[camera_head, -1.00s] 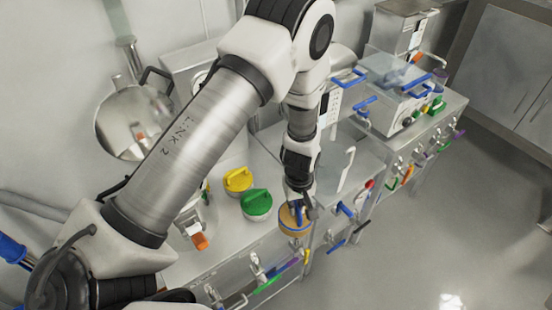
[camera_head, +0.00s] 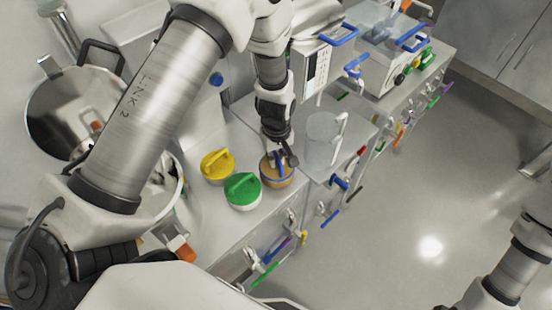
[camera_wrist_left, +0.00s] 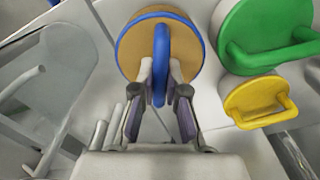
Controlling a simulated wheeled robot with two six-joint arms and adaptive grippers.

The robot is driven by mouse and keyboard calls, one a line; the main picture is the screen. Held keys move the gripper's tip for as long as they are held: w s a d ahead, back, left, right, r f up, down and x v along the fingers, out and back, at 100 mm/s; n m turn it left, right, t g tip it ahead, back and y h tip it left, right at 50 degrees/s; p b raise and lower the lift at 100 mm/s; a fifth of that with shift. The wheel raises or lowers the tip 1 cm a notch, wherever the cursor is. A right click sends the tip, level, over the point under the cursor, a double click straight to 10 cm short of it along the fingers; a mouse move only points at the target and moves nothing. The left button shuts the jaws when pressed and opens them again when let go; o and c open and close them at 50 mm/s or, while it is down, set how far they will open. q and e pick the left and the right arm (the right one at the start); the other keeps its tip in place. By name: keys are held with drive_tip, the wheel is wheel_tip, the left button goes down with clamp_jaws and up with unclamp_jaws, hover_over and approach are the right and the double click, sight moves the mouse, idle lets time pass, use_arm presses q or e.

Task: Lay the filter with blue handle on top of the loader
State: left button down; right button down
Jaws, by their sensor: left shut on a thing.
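The filter with blue handle is a round tan disc (camera_head: 270,182) with a blue rim, standing at the front edge of the steel counter. It also shows at the top of the left wrist view (camera_wrist_left: 187,45). My left gripper (camera_head: 284,160) is directly over it, and in the left wrist view its fingers (camera_wrist_left: 160,85) are shut on the blue handle. The filter appears to be still resting on the counter. I cannot tell for sure which machine is the loader. My right arm shows at the lower right, but its gripper is not in view.
A green-lidded tub (camera_head: 243,192) and a yellow-lidded one (camera_head: 216,166) stand close left of the filter. A clear jug (camera_head: 321,140) stands to its right. A clear-topped machine (camera_head: 375,75) with blue handles is farther back. Open floor lies right of the counter.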

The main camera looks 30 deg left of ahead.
use_arm(q)
drive_tip(key=shift+w+a+f, duration=0.1)
drive_tip(key=shift+w+f, duration=0.05)
drive_tip(key=shift+f, duration=0.1)
drive_tip(key=c, duration=1.2)
unclamp_jaws()
drive_tip(key=shift+r, duration=0.1)
drive_tip(key=shift+r, duration=0.5)
wheel_tip(320, 180, up, 11)
drive_tip(key=b, duration=0.2)
drive_tip(key=shift+r, duration=0.1)
